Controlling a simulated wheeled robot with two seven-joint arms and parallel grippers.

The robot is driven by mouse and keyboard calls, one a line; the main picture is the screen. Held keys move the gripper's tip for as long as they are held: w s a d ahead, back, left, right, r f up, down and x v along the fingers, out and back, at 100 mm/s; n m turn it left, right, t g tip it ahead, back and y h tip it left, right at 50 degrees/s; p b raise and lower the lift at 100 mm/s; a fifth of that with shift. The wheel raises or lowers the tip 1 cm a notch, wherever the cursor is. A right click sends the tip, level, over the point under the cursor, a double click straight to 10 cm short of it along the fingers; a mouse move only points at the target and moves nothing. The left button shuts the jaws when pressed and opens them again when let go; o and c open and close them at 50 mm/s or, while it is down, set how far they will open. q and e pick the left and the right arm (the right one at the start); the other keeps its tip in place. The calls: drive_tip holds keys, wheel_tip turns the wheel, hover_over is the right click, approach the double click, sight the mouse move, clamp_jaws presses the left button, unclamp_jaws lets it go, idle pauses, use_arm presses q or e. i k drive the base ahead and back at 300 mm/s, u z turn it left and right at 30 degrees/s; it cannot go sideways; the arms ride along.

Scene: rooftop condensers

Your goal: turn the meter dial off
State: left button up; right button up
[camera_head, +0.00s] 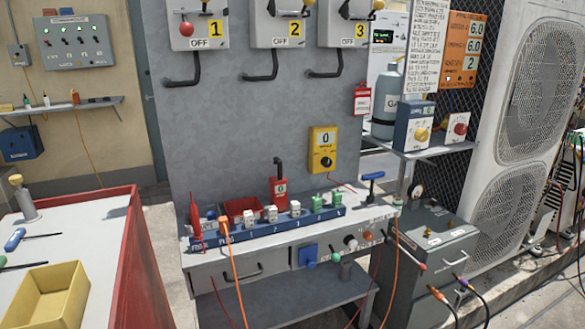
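A yellow meter (317,138) is mounted on the grey panel (255,120), right of the middle of the head view. Its small display reads 0. Its round black dial (326,162) is on the lower part of the meter's face. The dial's pointer is too small to read. A red lead hangs below the meter toward the bench. Neither of my grippers is in view, and nothing covers the meter.
Below the panel stands a grey bench (290,262) with a blue rack (270,229) holding several small parts. A red-sided cart (140,265) with a yellow bin (45,297) is at left. A shelf (438,148) with two dial boxes is at right. The space before the meter is clear.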

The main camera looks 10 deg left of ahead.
sight(327, 162)
drive_tip(key=z, duration=0.55)
drive_tip(key=i, duration=0.6)
drive_tip(key=z, duration=0.15)
